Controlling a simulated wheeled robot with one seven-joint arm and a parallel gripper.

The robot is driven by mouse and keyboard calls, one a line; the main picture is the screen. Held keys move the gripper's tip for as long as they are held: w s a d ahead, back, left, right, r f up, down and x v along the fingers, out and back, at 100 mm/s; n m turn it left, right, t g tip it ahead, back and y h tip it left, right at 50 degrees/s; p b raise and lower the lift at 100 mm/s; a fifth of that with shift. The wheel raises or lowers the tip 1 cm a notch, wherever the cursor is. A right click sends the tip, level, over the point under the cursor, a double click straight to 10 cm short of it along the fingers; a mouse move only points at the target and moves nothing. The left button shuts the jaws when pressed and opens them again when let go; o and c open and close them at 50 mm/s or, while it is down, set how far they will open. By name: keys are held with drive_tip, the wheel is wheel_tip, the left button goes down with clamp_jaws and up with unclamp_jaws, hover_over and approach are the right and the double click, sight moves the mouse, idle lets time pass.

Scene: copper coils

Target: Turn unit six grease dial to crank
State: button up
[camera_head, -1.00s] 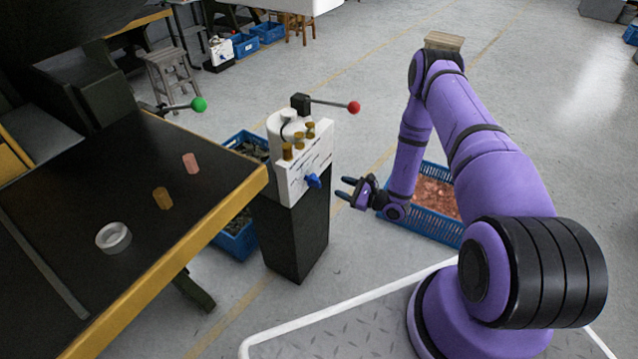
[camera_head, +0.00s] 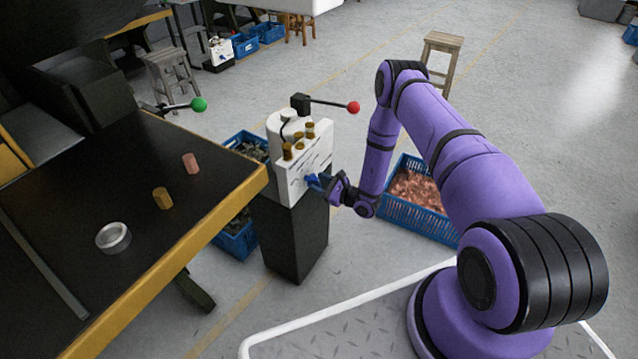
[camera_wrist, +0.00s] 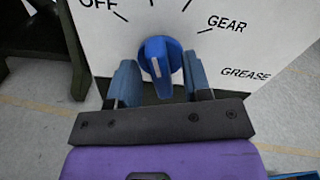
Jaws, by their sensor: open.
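The white grease unit (camera_head: 306,155) stands on a black pedestal (camera_head: 293,240) beside the bench. Its blue dial (camera_wrist: 160,62) is on the front panel, with a lighter pointer bar on its face. In the wrist view the words OFF, GEAR and GREASE show on the panel. Other markings are cut off at the top, and no crank label is readable. My gripper (camera_wrist: 165,83) is open, with one finger on each side of the dial and a gap to it. In the head view my gripper (camera_head: 326,185) is at the panel and partly covers the dial (camera_head: 311,180).
A lever with a red knob (camera_head: 353,107) sticks out from the unit's top. The black bench (camera_head: 130,220) with a yellow edge is at left.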

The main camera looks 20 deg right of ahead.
drive_tip(key=shift+w+a, duration=0.2)
drive_tip(key=shift+w, duration=0.05)
clamp_jaws()
drive_tip(key=m, duration=0.3)
drive_tip(key=shift+d, duration=0.2)
drive_tip(key=m, duration=0.4)
drive_tip(key=shift+w+m, duration=0.1)
drive_tip(key=shift+m, duration=0.2)
idle(0.4)
